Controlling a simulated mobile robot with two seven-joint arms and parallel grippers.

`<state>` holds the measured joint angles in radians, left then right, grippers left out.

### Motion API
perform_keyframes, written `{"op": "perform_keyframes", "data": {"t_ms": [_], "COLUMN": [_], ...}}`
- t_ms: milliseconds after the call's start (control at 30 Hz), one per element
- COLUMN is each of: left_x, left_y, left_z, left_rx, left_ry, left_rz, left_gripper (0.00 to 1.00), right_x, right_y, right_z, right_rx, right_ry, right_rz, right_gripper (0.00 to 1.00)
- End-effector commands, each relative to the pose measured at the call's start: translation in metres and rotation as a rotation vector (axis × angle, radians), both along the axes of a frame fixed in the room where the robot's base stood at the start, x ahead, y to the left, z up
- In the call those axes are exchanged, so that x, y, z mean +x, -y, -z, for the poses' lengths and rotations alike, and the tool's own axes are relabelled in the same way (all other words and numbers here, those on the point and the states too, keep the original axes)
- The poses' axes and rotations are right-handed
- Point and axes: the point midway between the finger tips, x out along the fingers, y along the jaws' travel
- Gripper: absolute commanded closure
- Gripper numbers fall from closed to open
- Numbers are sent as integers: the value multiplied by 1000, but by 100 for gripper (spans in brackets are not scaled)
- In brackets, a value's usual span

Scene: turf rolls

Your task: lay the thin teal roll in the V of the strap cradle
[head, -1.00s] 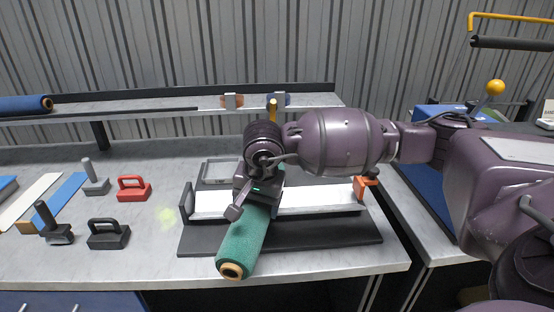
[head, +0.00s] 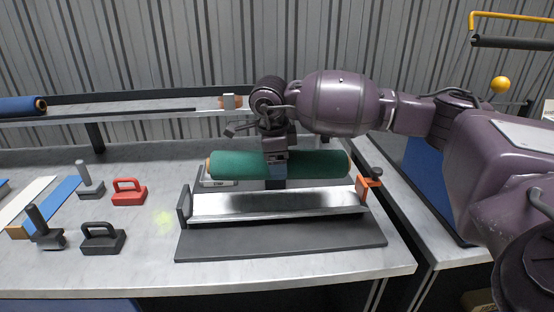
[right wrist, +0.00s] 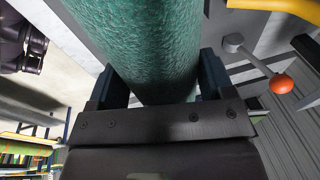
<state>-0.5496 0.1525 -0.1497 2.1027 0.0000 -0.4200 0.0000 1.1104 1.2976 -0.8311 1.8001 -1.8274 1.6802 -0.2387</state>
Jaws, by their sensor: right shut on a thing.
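The thin teal roll (head: 315,163) is held level above and behind the strap cradle, lying left to right, roughly in line with it. My right gripper (head: 277,172) is shut on the roll near its middle, from above. In the right wrist view the teal roll (right wrist: 150,45) passes between the two dark fingers. The strap cradle (head: 275,206) has a pale, shiny trough on a dark base plate, with a dark upright at its left end and an orange clamp (head: 366,188) at its right end. The trough looks empty. My left gripper is not in view.
A red-handled block (head: 129,192), a black-handled block (head: 102,238) and stamp-like tools stand on the bench to the left. A raised shelf (head: 150,109) with a blue roll (head: 22,106) runs behind. A gap separates the bench from the right-hand table.

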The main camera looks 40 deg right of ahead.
Motion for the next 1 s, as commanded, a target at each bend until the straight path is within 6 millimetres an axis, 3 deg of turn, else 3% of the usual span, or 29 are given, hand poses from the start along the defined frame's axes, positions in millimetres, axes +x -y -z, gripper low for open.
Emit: {"op": "perform_keyframes", "data": {"t_ms": [500,1000], "left_x": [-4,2], "left_y": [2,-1], "left_z": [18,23], "left_rx": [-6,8], "left_ry": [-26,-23], "left_rz": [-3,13], "left_gripper": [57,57], "right_x": [0,0], "right_y": [0,0], "right_z": [38,76], "right_rx": [-1,0], "right_ry": [-3,-1], "right_rz": [-2,-4], "right_gripper": [62,62]}}
